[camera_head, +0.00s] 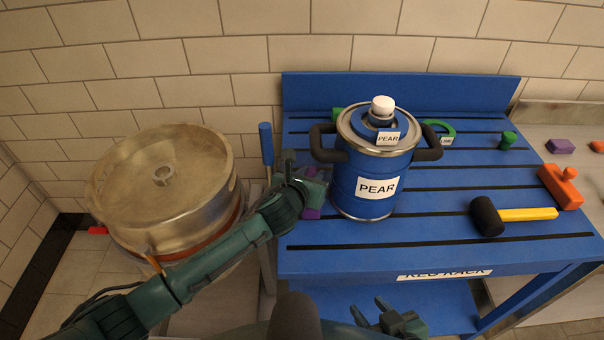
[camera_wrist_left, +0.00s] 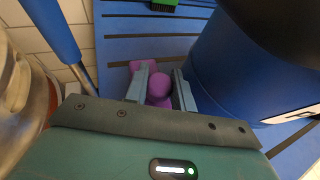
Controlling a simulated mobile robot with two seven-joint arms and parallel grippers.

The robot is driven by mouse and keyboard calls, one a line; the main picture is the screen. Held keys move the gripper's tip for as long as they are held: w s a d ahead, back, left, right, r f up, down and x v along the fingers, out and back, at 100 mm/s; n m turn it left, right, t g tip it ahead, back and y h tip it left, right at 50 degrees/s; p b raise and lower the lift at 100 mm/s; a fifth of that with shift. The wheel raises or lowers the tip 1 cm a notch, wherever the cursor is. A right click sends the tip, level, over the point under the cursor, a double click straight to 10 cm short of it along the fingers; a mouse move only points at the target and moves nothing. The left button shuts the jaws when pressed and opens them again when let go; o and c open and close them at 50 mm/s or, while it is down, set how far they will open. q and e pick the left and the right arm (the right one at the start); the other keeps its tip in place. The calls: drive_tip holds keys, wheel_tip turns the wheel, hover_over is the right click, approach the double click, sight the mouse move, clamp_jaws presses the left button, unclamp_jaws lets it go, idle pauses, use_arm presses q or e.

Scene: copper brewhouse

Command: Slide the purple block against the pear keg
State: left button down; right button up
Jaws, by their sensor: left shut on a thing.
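The blue pear keg (camera_head: 357,201) stands upright on the blue rack, with a white cap, black side handles and PEAR labels. It fills the right of the left wrist view (camera_wrist_left: 235,65). The purple block (camera_head: 312,213) is at the rack's left side, just left of the keg, mostly hidden by my left gripper (camera_head: 317,188). In the left wrist view the block (camera_wrist_left: 140,66) has a round knob, and my left gripper is shut on it. The right finger is close to the keg; I cannot tell whether block and keg touch. My right gripper (camera_head: 374,314) is open and empty, low in front of the rack.
A large copper vessel (camera_head: 165,190) is further left.

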use_arm(q)
drive_tip(key=c, duration=1.2)
unclamp_jaws()
drive_tip(key=shift+o, duration=0.2)
drive_tip(key=shift+a, duration=0.1)
drive_tip(key=p+v, duration=0.1)
drive_tip(key=v, duration=1.2)
drive_tip(key=shift+s, duration=0.1)
